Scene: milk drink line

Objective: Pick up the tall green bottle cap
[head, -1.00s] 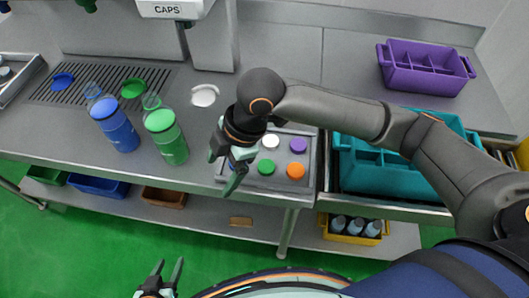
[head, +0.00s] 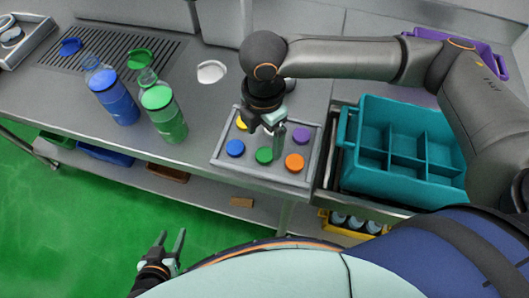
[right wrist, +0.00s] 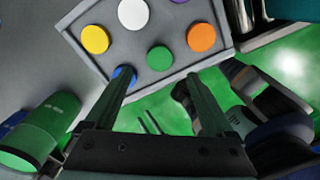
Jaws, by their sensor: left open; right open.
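A round green cap (head: 264,155) sits in the front row of a grey tray (head: 222,152), between a blue cap (head: 235,148) and an orange cap (head: 294,162). My right gripper (head: 275,140) is above the tray, pointing down, open and empty. In the right wrist view, the green cap (right wrist: 160,57) shows beyond and between the open fingertips, not touched. A green bottle (head: 163,108) and a blue bottle (head: 114,96) stand left of the tray. My left gripper (head: 172,245) is open and empty, low in front of the counter.
The tray also holds a yellow cap (right wrist: 95,39), a white cap (right wrist: 133,14) and a purple cap (head: 302,135). A teal crate (head: 348,135) stands right of the tray.

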